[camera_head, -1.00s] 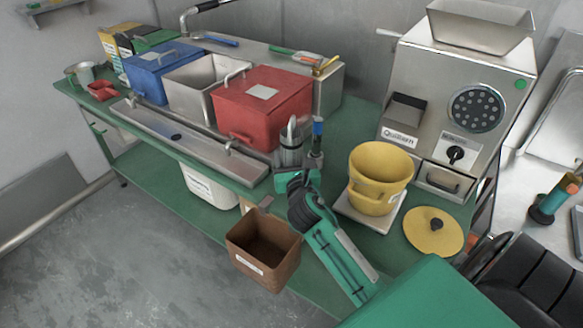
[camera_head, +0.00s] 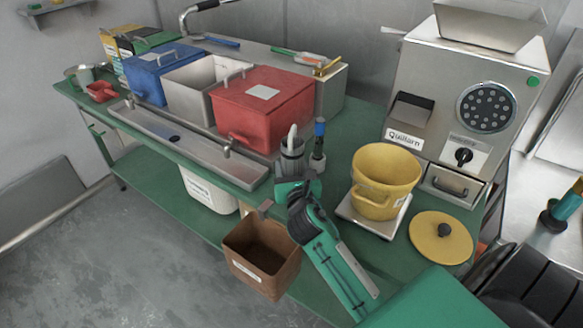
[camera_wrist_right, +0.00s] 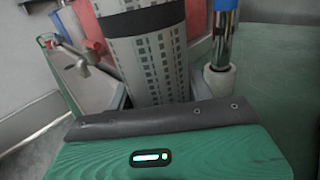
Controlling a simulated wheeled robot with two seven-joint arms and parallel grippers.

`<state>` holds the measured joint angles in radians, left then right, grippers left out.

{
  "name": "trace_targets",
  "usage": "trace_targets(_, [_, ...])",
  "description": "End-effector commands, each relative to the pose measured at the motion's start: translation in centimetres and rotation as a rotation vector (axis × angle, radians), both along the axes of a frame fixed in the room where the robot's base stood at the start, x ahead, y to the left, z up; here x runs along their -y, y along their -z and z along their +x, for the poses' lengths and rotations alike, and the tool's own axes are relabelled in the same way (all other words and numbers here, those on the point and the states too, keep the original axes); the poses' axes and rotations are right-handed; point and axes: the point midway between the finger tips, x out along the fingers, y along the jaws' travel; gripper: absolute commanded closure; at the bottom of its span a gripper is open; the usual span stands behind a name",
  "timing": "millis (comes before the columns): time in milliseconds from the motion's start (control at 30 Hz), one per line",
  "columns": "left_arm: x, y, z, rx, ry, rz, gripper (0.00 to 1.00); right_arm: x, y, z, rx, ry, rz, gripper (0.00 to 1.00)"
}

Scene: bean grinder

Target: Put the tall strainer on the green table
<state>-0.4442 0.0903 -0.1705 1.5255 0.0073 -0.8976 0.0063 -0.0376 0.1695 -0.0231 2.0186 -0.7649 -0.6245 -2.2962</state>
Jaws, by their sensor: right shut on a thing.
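The tall strainer (camera_head: 291,160) is a grey metal cylinder near the front edge of the green table (camera_head: 345,165), in front of the red bin. A pale upright piece shows at its top. In the right wrist view the strainer (camera_wrist_right: 146,55) is large and close, with rows of small slots in its wall. My right gripper (camera_head: 296,184) is shut on the strainer at its near side. The fingertips and the strainer's base are hidden, so I cannot tell whether the base touches the table. My left gripper is out of view.
A blue-topped tool (camera_head: 319,140) stands close to the strainer's right. A yellow pot (camera_head: 386,180) on a scale and a yellow lid (camera_head: 440,238) lie further right. The red bin (camera_head: 262,110) and a metal trough (camera_head: 190,145) are left and behind. A brown box (camera_head: 262,262) hangs in front.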

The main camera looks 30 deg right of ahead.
Motion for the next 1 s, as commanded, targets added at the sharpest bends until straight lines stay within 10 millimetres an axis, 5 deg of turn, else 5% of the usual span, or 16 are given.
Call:
trace_targets(33, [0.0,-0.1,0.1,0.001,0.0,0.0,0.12,0.0,0.2,0.0,-0.001,0.0,0.0,0.85])
trace_targets(67, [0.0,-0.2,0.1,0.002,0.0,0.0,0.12,0.0,0.2,0.0,-0.001,0.0,0.0,0.43])
trace_targets(167, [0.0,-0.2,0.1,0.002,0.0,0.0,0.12,0.0,0.2,0.0,0.0,0.0,0.0,0.27])
trace_targets(567, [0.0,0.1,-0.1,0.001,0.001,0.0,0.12,-0.3,0.0,-0.6,-0.001,-0.001,-0.001,0.27])
trace_targets(1000, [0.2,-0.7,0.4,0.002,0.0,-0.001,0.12,-3.4,0.1,-8.2,-0.002,-0.001,0.0,0.27])
